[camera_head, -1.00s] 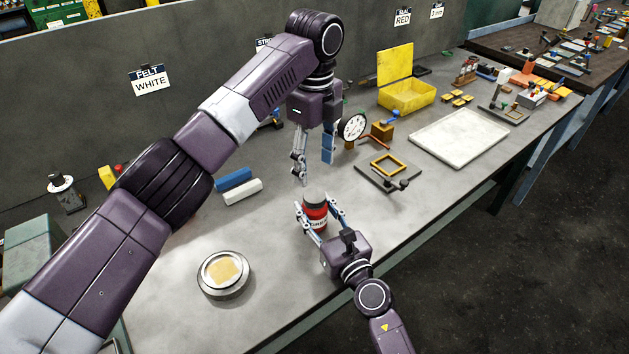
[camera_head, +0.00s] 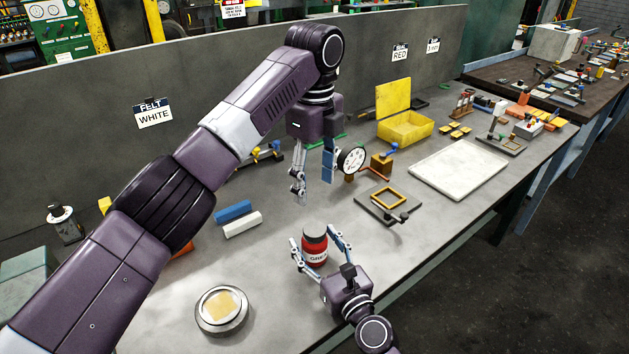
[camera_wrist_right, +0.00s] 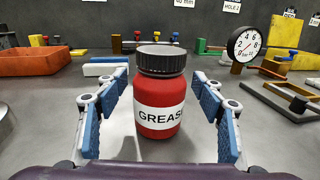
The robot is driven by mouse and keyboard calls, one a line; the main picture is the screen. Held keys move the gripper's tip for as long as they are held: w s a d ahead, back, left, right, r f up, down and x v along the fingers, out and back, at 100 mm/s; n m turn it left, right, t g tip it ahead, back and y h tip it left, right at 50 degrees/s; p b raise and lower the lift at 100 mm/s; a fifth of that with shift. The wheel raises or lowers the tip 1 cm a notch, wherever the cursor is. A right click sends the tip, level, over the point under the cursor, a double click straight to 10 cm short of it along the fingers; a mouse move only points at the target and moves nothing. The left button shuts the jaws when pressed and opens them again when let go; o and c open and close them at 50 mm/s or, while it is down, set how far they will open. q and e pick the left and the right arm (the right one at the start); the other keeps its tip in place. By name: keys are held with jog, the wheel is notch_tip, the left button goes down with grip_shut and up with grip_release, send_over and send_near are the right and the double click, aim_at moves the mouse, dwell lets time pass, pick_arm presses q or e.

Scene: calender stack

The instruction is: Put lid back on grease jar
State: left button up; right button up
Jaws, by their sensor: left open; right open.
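The red grease jar (camera_head: 316,252) stands upright on the grey bench with its dark ribbed lid (camera_head: 315,233) on top. In the right wrist view the jar (camera_wrist_right: 160,103) shows its white label, and the lid (camera_wrist_right: 161,60) looks level. My right gripper (camera_head: 316,236) is open around the jar, one finger on each side; the wrist view shows gaps between jar and fingers. My left gripper (camera_head: 313,198) is open and empty, pointing down, above and apart from the lid.
A round metal tin (camera_head: 223,310) with tan content stands at the near left. Blue and white blocks (camera_head: 238,218) lie left of the jar. A dial gauge (camera_head: 351,161), a frame fixture (camera_head: 388,203) and a white tray (camera_head: 459,170) are to the right. Bench around the jar is clear.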

jog(key=v, duration=1.2)
jog(key=shift+d, duration=0.1)
